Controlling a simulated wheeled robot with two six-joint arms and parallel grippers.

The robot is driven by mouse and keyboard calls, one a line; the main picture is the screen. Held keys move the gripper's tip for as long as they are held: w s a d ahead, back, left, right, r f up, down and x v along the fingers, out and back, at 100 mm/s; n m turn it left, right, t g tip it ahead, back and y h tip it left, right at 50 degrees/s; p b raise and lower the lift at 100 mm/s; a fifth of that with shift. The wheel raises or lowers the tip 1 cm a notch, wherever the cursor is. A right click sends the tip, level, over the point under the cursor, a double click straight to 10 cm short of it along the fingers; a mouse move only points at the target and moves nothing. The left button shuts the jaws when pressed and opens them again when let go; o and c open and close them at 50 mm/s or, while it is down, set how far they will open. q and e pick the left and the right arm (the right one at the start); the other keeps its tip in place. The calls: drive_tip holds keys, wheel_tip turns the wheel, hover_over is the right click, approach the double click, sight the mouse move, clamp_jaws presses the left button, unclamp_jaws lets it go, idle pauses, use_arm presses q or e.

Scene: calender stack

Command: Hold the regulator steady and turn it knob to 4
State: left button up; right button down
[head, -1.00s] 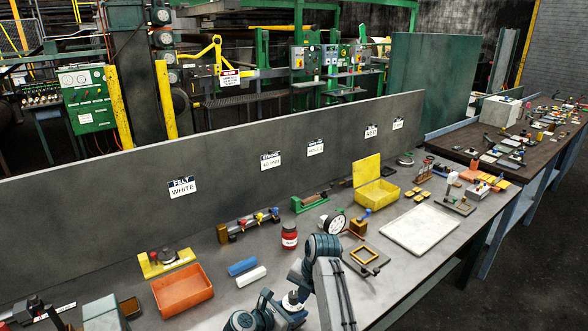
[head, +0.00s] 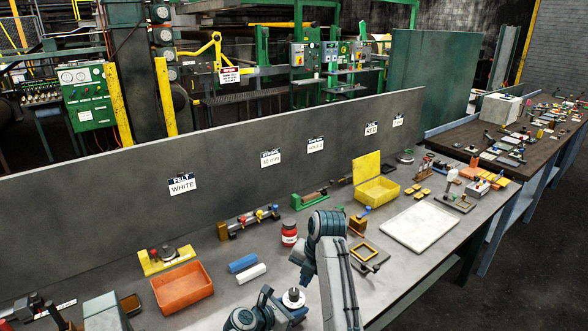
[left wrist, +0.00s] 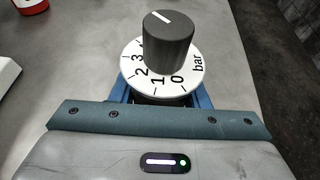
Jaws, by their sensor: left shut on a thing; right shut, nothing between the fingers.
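The regulator has a dark grey knob (left wrist: 168,40) above a white dial (left wrist: 133,82) marked 0, 1, 2, 3 and "bar"; a further figure is partly hidden by the knob. The white line on the knob's top slants to the upper left in the left wrist view. In the head view the regulator (head: 293,298) stands at the front of the bench, small and partly covered. My left gripper (head: 281,309) is shut on its body below the dial. My right gripper (head: 304,277) is shut and empty, close above and right of the regulator, mostly hidden by its arm.
An orange bin (head: 183,287), a blue block (head: 242,263), a white block (head: 250,272) and a red jar (head: 289,234) stand left and behind. Bare bench surrounds the blocks.

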use_arm(q)
drive_tip(key=o, duration=1.4)
